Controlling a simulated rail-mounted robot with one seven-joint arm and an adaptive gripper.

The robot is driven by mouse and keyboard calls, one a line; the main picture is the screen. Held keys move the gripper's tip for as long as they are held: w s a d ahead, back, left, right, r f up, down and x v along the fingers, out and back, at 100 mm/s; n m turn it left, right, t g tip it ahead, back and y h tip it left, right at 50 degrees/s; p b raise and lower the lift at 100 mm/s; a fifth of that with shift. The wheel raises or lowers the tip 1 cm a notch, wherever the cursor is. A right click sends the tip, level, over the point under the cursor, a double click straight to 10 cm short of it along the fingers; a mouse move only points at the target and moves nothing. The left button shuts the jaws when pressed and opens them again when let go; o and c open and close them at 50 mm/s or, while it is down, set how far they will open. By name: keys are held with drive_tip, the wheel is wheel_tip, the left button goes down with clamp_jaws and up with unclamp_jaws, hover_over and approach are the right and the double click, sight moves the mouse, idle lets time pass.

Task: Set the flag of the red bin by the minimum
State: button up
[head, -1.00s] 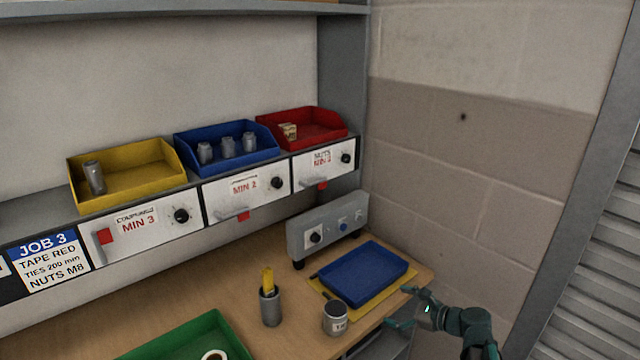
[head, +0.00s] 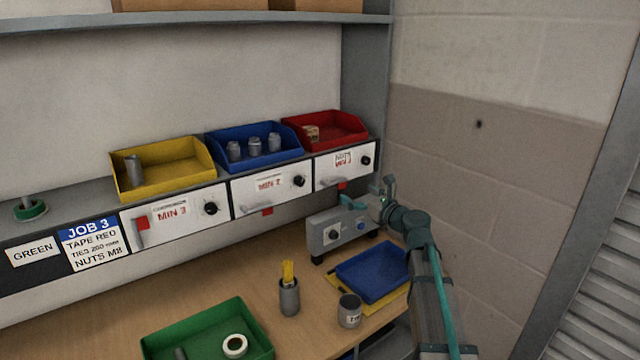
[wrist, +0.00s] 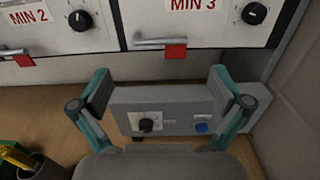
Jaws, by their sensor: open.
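The red bin (head: 325,130) stands at the right end of the shelf and holds a small tan item or stack; I cannot tell how many pieces. The white panel under it (head: 345,165) reads NUTS and MIN 3; the number is clear in the wrist view (wrist: 205,22). Its grey lever (wrist: 160,41) lies horizontal at the panel's lower edge, with the red flag (wrist: 176,51) hanging below; the flag also shows in the head view (head: 341,185). My gripper (wrist: 160,76) is open and empty, below and in front of this flag, apart from it.
A grey control box (head: 338,232) with a knob and blue button stands below my gripper. The blue bin (head: 242,147) has its flag (head: 267,211) low; the yellow bin's flag (head: 142,222) stands against its panel. A side wall (head: 490,180) bounds the right.

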sight(337, 182)
drive_tip(key=p+x, duration=0.2)
drive_tip(key=x, duration=0.7)
drive_tip(key=shift+d, duration=0.2)
drive_tip(key=shift+w+a+f, duration=0.1)
drive_tip(key=shift+w+a, duration=0.35)
drive_tip(key=shift+w, duration=0.1)
drive_tip(key=c, duration=1.4)
